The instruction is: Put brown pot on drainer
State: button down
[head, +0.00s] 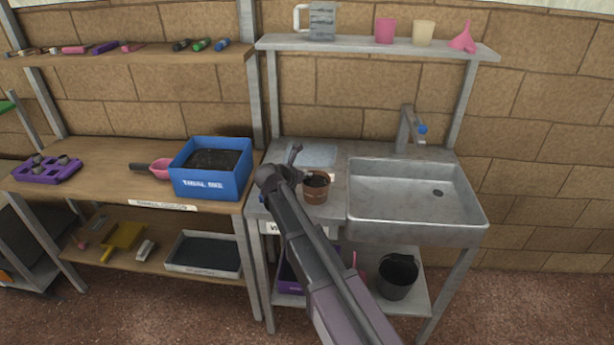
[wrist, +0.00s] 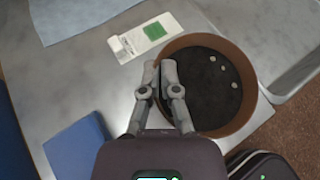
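The brown pot (head: 316,194), filled with dark soil, is just left of the sink, over the grey worktop. In the wrist view the pot (wrist: 246,112) shows from above, with pale specks on its soil. My gripper (wrist: 161,68) is at the pot's left rim, its fingers close together with the thin wall between them. In the head view my gripper (head: 300,168) is partly hidden by my arm. Whether the pot touches the worktop is hard to tell. A flat pale blue-grey panel (head: 313,152), possibly the drainer, lies behind the pot; its edge shows in the wrist view (wrist: 75,14).
The sink (head: 410,205) with its tap (head: 408,130) is right of the pot. A blue box (head: 211,183) of soil stands on the left bench. A white-and-green card (wrist: 148,38) lies beside the pot. A shelf (head: 375,46) with cups runs above.

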jog(key=c, duration=0.8)
grip_release()
jog(key=shift+s+a+r+p, duration=0.2)
jog(key=shift+s+r+p, duration=0.15)
jog(key=shift+p, duration=0.1)
jog(key=p+v, duration=0.5)
jog(key=v, duration=0.6)
jog(key=shift+f, duration=0.1)
